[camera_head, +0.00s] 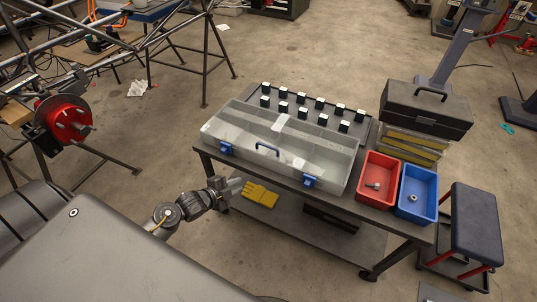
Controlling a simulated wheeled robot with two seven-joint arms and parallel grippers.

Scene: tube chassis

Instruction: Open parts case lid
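The parts case (242,129) is a wide translucent grey box lying on the cart top. Its lid (305,140) is down and clear. My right gripper is not in view.
Yellow gloves (260,195) lie on the lower shelf. A stool (475,222) stands at right.

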